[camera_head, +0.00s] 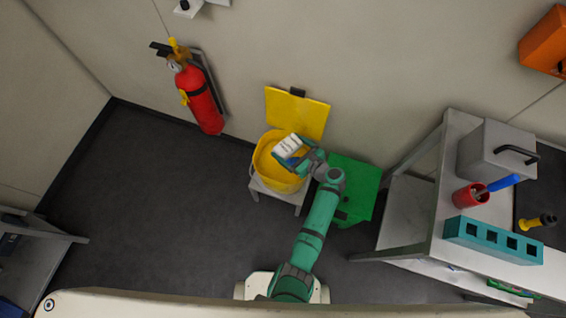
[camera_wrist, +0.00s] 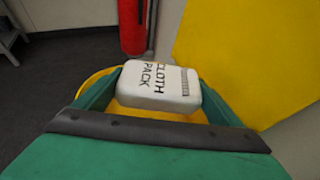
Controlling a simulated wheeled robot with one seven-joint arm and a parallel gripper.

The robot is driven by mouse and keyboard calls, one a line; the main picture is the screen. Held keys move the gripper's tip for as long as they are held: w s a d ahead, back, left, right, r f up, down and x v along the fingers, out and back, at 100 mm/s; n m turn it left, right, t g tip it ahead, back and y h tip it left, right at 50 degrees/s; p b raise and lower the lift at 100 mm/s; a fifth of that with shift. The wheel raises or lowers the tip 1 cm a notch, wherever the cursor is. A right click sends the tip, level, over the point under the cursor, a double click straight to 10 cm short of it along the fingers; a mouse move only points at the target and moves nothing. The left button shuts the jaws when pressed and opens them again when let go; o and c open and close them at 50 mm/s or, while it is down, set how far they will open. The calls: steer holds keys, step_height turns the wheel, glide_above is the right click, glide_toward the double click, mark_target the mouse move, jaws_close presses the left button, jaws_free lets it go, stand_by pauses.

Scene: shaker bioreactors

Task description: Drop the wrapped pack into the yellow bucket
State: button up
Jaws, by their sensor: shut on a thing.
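The wrapped pack (camera_wrist: 158,86) is a white block lettered "CLOTH PACK". It also shows in the head view (camera_head: 287,146). My gripper (camera_wrist: 157,92) is shut on it, with a finger at each side. In the head view my gripper (camera_head: 291,153) holds the pack over the opening of the yellow bucket (camera_head: 273,180). The bucket stands on a small grey stool (camera_head: 258,187). Its rim shows behind the pack in the wrist view (camera_wrist: 98,77). How high the pack is above the rim is hard to tell.
A yellow panel (camera_head: 297,112) stands upright behind the bucket at the wall. A red fire extinguisher (camera_head: 199,97) hangs to the left. A green panel (camera_head: 352,187) is right of the bucket. A bench (camera_head: 440,215) with a grey box (camera_head: 497,152) stands further right. Floor at left is clear.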

steer(key=shift+a, duration=0.1)
steer(key=o, duration=0.9)
steer(key=v, duration=1.1)
